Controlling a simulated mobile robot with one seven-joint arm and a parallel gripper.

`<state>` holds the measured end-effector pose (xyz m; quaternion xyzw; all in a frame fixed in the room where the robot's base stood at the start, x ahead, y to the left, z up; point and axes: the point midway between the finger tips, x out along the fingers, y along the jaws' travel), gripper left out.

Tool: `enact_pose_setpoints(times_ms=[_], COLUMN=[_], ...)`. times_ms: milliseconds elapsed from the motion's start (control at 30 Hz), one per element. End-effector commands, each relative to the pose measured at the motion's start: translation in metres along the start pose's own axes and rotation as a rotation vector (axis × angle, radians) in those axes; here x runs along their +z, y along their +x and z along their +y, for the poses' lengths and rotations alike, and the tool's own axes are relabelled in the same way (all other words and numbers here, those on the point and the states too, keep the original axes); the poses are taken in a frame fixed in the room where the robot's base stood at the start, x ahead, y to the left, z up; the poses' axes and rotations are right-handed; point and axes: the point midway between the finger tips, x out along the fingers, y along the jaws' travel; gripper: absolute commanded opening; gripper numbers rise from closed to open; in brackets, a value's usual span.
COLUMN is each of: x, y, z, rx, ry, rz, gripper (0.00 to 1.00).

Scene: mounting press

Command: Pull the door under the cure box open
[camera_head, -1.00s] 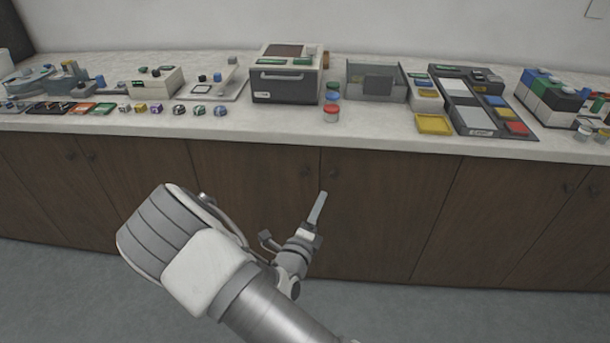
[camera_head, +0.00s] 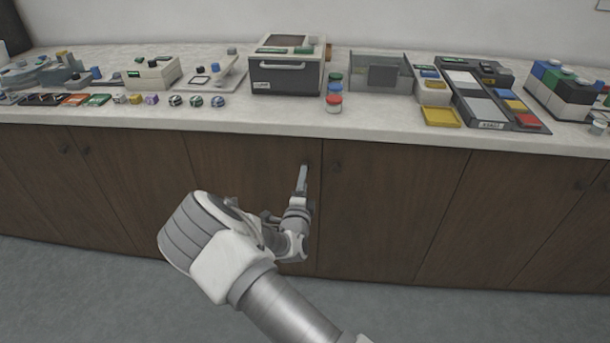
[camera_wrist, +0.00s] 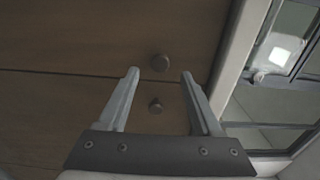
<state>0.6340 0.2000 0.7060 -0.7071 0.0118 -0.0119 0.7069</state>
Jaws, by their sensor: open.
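The cure box appears to be the dark box with a front handle (camera_head: 286,77) on the counter. The brown door below it (camera_head: 240,165) is shut, flush with its neighbours. Its round knob is mostly hidden behind my fingers in the head view, but shows in the wrist view (camera_wrist: 160,62). My gripper (camera_head: 304,168) is at the upper right corner of this door. In the wrist view my open gripper (camera_wrist: 160,72) has its fingertips on either side of the knob's line, with nothing held. Whether they reach around the knob I cannot tell.
The neighbouring right door (camera_head: 385,200) has its own knob (camera_head: 336,167) just across the seam; that knob also shows in the wrist view (camera_wrist: 155,105). The counter edge (camera_head: 430,140) overhangs above. Stacked jars (camera_head: 334,103) stand near the edge. The floor in front is clear.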

Motion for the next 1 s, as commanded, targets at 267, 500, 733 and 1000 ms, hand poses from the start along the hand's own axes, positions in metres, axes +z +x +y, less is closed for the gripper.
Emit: enact_pose_setpoints(times_ms=[267,500,733,1000], x=[0.000,0.000,0.000,0.000], y=[0.042,0.051,0.051,0.051], z=[0.001,0.000,0.000,0.000], rx=[-0.002,0.000,0.000,0.000], ry=[0.001,0.000,0.000,0.000], rz=[0.001,0.000,0.000,0.000], gripper=[0.66,0.66,0.59,0.10])
